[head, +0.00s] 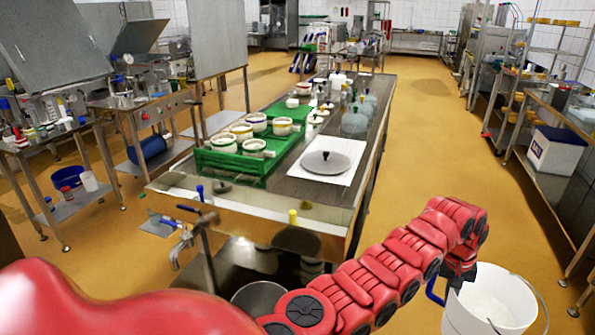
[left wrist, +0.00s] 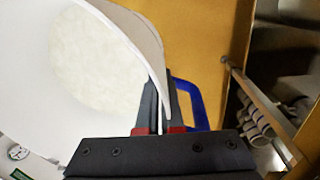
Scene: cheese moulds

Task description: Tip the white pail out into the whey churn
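The white pail (head: 473,314) is at the lower right in the head view, open side up, with a pale mass inside, a thin wire bail and a blue side handle (head: 434,291). My left gripper (head: 456,276) is at its left rim. In the left wrist view the pail's wall (left wrist: 147,40) runs between the two fingers (left wrist: 160,122), which close on it, and the blue handle (left wrist: 197,106) is just beside them. A round metal vessel (head: 258,297), possibly the whey churn, shows at the bottom centre, partly hidden by my red arm. My right gripper is out of view.
A steel table (head: 366,180) with green trays (head: 225,163), moulds and a white board (head: 345,150) stands ahead. A metal tap (head: 190,235) is at its near end. Shelving (head: 560,190) lines the right wall. The yellow floor between is clear.

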